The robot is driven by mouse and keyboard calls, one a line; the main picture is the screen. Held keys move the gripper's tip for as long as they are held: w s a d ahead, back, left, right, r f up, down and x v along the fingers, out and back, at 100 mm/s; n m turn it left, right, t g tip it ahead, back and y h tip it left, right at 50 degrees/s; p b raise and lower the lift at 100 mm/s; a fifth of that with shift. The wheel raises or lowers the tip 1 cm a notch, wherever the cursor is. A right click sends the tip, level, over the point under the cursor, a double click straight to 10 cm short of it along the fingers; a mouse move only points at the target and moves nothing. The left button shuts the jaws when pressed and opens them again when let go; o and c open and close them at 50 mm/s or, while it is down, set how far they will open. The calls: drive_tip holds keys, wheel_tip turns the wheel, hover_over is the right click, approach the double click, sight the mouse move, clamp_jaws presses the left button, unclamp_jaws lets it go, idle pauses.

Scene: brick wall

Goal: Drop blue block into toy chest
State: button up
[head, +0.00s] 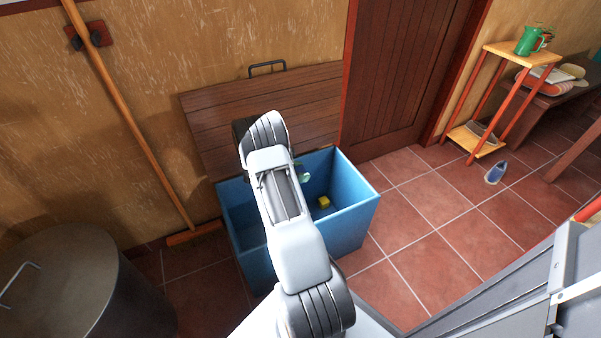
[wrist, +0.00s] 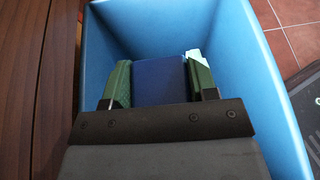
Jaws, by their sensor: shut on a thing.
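The toy chest (head: 350,215) is an open light blue box with its brown plank lid (head: 225,115) raised against the wall. In the wrist view the chest's blue walls (wrist: 240,45) surround my gripper. My gripper (wrist: 160,80) has green-padded fingers shut on the blue block (wrist: 160,82), which is dark blue. The block is over the chest's opening; how high it is above the floor of the chest I cannot tell. In the head view my arm hides the block and most of the gripper.
A small yellow block (head: 324,202) lies inside the chest, near a pale green thing (head: 304,177). A broom (head: 130,120) leans on the wall at left. A large metal drum (head: 75,285) stands at front left. Tiled floor (head: 430,215) is free to the right, beyond which stands a shelf (head: 515,52).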

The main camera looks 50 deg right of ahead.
drive_tip(key=shift+s+d+f+b, duration=0.1)
drive_tip(key=shift+f+b, duration=0.2)
drive_tip(key=shift+f, duration=0.2)
wheel_tip(320, 180, down, 5)
drive_tip(key=b, duration=0.4)
drive_tip(key=shift+f, duration=0.1)
drive_tip(key=o, duration=1)
drive_tip(key=p+v, duration=0.4)
drive_tip(key=v, duration=0.9)
drive_tip(key=shift+w+a+r, duration=0.2)
drive_tip(key=shift+w+a, duration=0.05)
drive_tip(key=shift+a, duration=0.05)
